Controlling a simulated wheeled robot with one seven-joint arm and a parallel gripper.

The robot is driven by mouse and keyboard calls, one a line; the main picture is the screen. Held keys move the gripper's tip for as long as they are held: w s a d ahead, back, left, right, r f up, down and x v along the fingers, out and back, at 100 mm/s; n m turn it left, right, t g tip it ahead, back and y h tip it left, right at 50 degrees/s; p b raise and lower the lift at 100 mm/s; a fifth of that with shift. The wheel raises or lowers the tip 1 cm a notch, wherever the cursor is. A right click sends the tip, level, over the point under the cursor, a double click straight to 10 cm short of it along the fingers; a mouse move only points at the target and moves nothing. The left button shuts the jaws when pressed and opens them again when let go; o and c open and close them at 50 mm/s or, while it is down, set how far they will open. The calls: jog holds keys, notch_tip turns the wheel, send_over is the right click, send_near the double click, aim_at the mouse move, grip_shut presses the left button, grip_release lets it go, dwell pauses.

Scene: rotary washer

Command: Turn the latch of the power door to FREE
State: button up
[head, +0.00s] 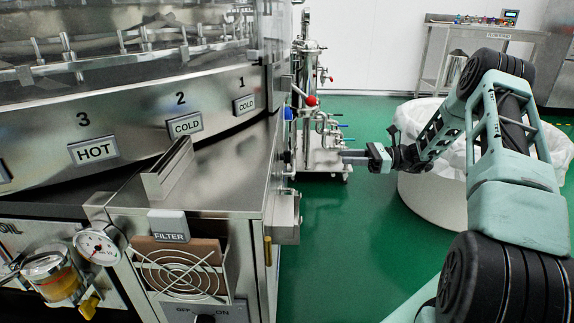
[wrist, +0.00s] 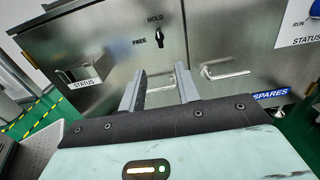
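The latch (wrist: 160,39) is a small black knob on a steel door panel (wrist: 110,45) in the wrist view. It stands roughly upright, with the HOLD label above it and the FREE label to its left. My gripper (wrist: 160,82) is open and empty, its two fingers apart below the latch in the picture and not touching it. In the head view my gripper (head: 347,156) points left toward the side of the steel machine. The latch cannot be made out in that view.
A lever handle (wrist: 225,73) is right of the latch. A STATUS box (wrist: 85,75) juts out at left, and a blue SPARES label (wrist: 271,94) is at right. In the head view, a wheeled steel stand (head: 318,110) is behind my gripper and a white bin (head: 425,195) is below my arm.

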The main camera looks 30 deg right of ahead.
aim_at(285, 157)
jog(key=b+x, duration=0.8)
jog(key=x, duration=0.9)
jog(key=shift+c, duration=0.3)
grip_shut()
